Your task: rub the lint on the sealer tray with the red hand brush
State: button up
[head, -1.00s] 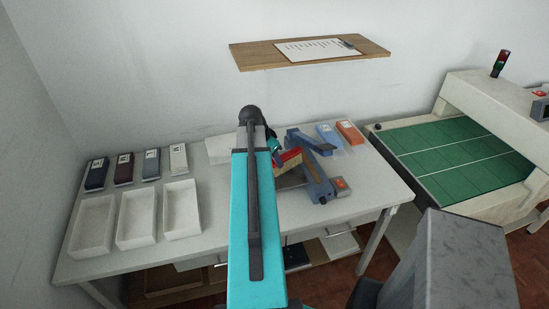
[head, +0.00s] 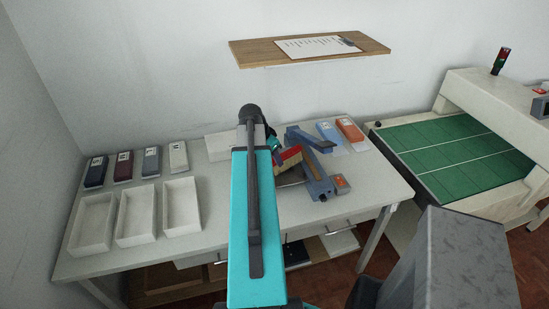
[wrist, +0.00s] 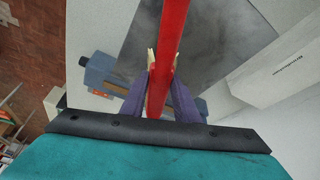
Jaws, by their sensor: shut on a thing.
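My gripper (wrist: 161,80) is shut on the red hand brush (wrist: 168,35), whose handle runs up between the two purple fingers in the wrist view. In the head view the red brush (head: 289,155) shows beside the end of my teal arm, tilted, with pale bristles on its side. The sealer tray is a grey plate (wrist: 205,38) behind the brush in the wrist view; in the head view it is mostly hidden under the brush. The blue-grey sealer (head: 317,180) stands just right of the brush. I cannot make out the lint or whether the bristles touch the tray.
Three white trays (head: 136,240) and several dark and pale packs (head: 151,160) stand on the left of the table (head: 215,205). Blue and orange packs (head: 349,129) lie behind the sealer. A white box (wrist: 285,75) is close on the right. A shelf (head: 245,53) hangs above.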

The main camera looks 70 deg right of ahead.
jog(key=shift+f+b, duration=0.55)
jog(key=shift+f, duration=0.25)
dwell(0.4)
jog(key=shift+w+a, duration=1.3)
jog(key=shift+w, duration=0.25)
jog(key=shift+f+b, duration=0.1)
jog(key=shift+b, duration=0.25)
jog(key=shift+s, duration=0.15)
jog(key=shift+s+d, duration=1.3)
jog(key=shift+s, duration=0.15)
